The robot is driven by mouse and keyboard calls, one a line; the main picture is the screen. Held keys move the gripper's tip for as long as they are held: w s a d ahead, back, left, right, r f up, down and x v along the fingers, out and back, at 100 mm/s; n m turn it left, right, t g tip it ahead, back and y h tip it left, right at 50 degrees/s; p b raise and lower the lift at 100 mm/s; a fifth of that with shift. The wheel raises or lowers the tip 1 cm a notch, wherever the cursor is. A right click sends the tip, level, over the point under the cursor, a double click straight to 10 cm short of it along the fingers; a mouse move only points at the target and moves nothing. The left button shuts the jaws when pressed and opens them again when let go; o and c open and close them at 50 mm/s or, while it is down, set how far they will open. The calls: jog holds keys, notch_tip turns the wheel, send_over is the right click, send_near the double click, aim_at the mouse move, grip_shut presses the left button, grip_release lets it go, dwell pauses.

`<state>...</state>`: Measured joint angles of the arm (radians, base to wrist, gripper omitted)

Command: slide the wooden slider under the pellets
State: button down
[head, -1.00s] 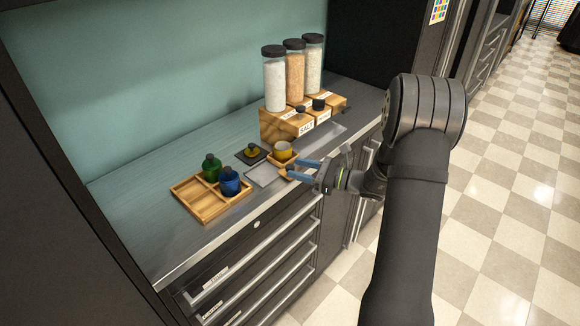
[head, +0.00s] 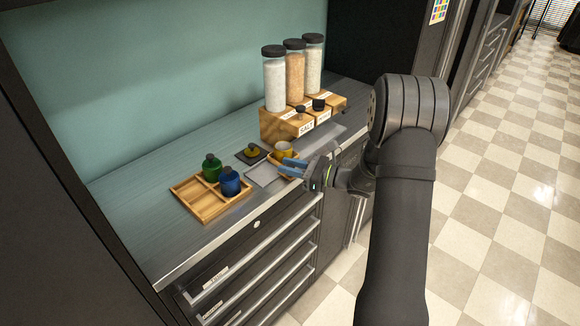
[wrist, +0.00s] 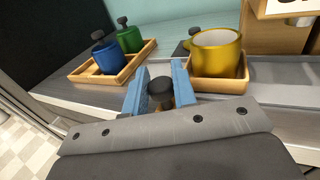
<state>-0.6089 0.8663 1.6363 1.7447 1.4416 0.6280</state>
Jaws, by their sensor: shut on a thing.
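The wooden slider (head: 271,159) is a small shallow wooden tray with a yellow cup (head: 284,149) standing in it. In the wrist view the slider (wrist: 222,86) and the cup (wrist: 216,55) are just right of the fingers. My gripper (head: 288,167) is at the slider's front end. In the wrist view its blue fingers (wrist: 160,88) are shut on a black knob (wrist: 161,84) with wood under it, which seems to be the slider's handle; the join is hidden. The pellets appear to be in the clear jars (head: 295,78) with black lids.
The jars stand on labelled wooden blocks (head: 284,126) at the back right. A dark plate (head: 251,154) and a grey plate (head: 263,175) lie beside the slider.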

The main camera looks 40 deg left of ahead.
jog(key=w, duration=2.5)
jog(key=shift+w, duration=0.5)
jog(key=shift+w+r, duration=0.1)
jog(key=c, duration=1.2)
grip_release()
jog(key=shift+w, duration=0.1)
jog(key=shift+c, duration=0.2)
jog(key=shift+d, duration=0.1)
jog(key=v, duration=1.7)
jog(key=shift+d, duration=0.2)
